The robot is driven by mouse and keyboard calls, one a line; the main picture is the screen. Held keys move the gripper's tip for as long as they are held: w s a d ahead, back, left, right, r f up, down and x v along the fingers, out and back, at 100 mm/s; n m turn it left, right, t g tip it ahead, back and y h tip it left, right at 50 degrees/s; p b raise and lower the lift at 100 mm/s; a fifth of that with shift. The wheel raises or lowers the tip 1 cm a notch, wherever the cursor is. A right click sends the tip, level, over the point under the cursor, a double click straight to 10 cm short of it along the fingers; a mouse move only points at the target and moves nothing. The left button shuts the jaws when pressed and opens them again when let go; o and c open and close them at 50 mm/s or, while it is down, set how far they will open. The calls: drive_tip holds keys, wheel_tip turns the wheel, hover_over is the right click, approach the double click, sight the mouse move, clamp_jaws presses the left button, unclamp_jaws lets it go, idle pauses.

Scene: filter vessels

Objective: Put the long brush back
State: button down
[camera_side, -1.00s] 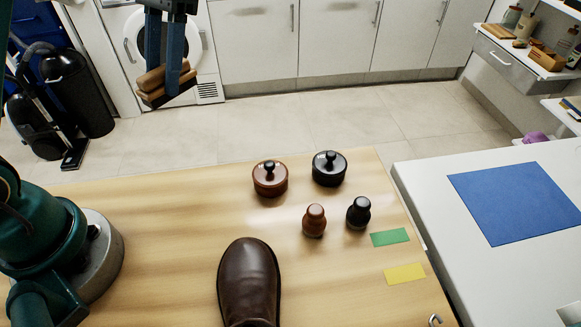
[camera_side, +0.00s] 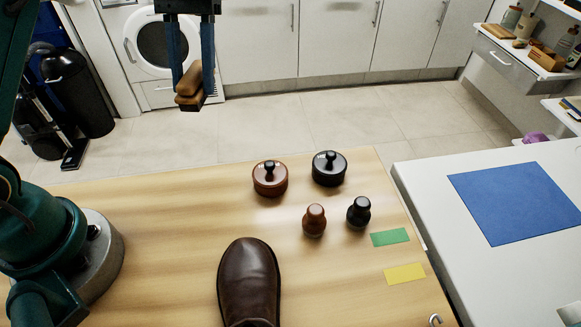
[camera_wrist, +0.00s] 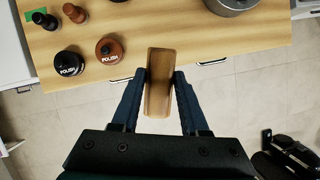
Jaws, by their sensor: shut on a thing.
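My gripper (camera_side: 191,82) is shut on a wooden brush (camera_side: 188,97), held high and beyond the table's far edge in the side view. In the wrist view the brush (camera_wrist: 159,82) stands lengthwise between the two fingers of the gripper (camera_wrist: 160,88). Its bristles are hard to make out. A dark brown boot (camera_side: 248,283) is on the wooden table (camera_side: 150,215), cut off by the picture's bottom edge. A green patch (camera_side: 390,237) and a yellow patch (camera_side: 405,273) lie bare at the table's right side.
A brown polish pot (camera_side: 270,179) and a black polish pot (camera_side: 329,169) stand at the table's far side. A brown bottle (camera_side: 314,220) and a black bottle (camera_side: 359,212) stand in front. A white table (camera_side: 430,190) with a blue mat (camera_side: 515,203) is to the right.

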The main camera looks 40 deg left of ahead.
drive_tip(key=w+d+f+n+t+h, duration=0.1)
drive_tip(key=d+f+n+t+h, duration=0.15)
drive_tip(key=d+n, duration=1)
drive_tip(key=s+d+f+m, duration=0.1)
drive_tip(key=s+d+f, duration=0.1)
drive_tip(key=d, duration=0.4)
drive_tip(key=s+d+f+m, duration=0.2)
drive_tip(key=s+d+f, duration=0.1)
drive_tip(key=d, duration=0.4)
drive_tip(key=s+d+f+m, duration=0.1)
drive_tip(key=s+d+f, duration=0.1)
drive_tip(key=s+d, duration=0.2)
drive_tip(key=shift+s+d+f+m+g+y, duration=0.1)
drive_tip(key=shift+d+f+m+g+y, duration=0.1)
drive_tip(key=shift+d, duration=0.55)
drive_tip(key=shift+d+f+m+g+y, duration=0.15)
drive_tip(key=shift+d+f, duration=0.05)
drive_tip(key=shift+d, duration=0.55)
drive_tip(key=shift+d+f, duration=0.1)
drive_tip(key=shift+d, duration=0.05)
drive_tip(key=shift+f, duration=1.95)
drive_tip(key=shift+f, duration=0.1)
drive_tip(key=shift+c, duration=2.1)
unclamp_jaws()
